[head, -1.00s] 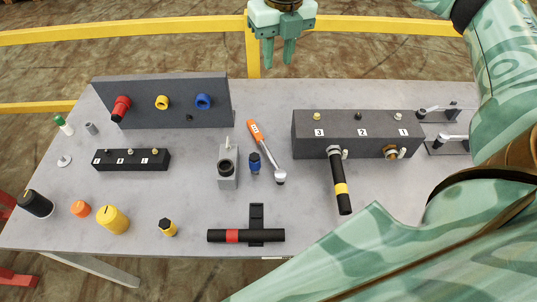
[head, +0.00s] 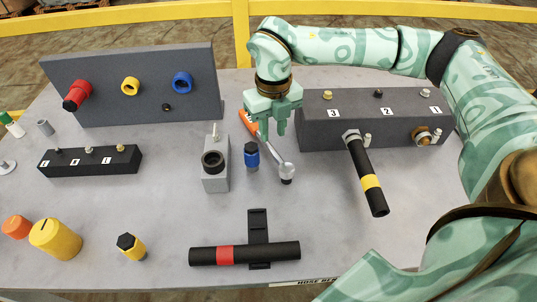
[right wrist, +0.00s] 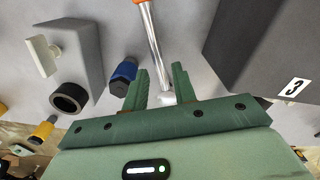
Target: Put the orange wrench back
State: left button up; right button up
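The orange wrench (head: 268,145) lies on the table, with its orange handle toward the back and its silver shaft and head toward the front. My right gripper (head: 273,130) points down over the wrench near the handle end. Its two fingers are apart, and nothing is held. In the right wrist view, the wrench's silver shaft (right wrist: 154,40) runs between the open fingers (right wrist: 162,78), apparently below them. The orange handle is mostly cut off at the top of that view. My left gripper is not in view.
A grey block marked 3, 2, 1 (head: 318,130) stands just right of my gripper, with a black and yellow hose (head: 360,165) on it. A blue bolt (head: 251,155) and a grey valve block (head: 215,183) stand left of the wrench. A grey panel (head: 140,105) is farther left.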

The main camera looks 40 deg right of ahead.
aim_at(271, 147)
jog(key=f+b, duration=0.1)
jog(key=f, duration=0.2)
jog(key=f+b, duration=0.1)
jog(key=f, duration=0.2)
jog(key=shift+w+a+f+b, duration=0.15)
jog(key=shift+w+f+b, duration=0.05)
jog(key=shift+f+b, duration=0.2)
jog(key=shift+r, duration=0.15)
grip_shut()
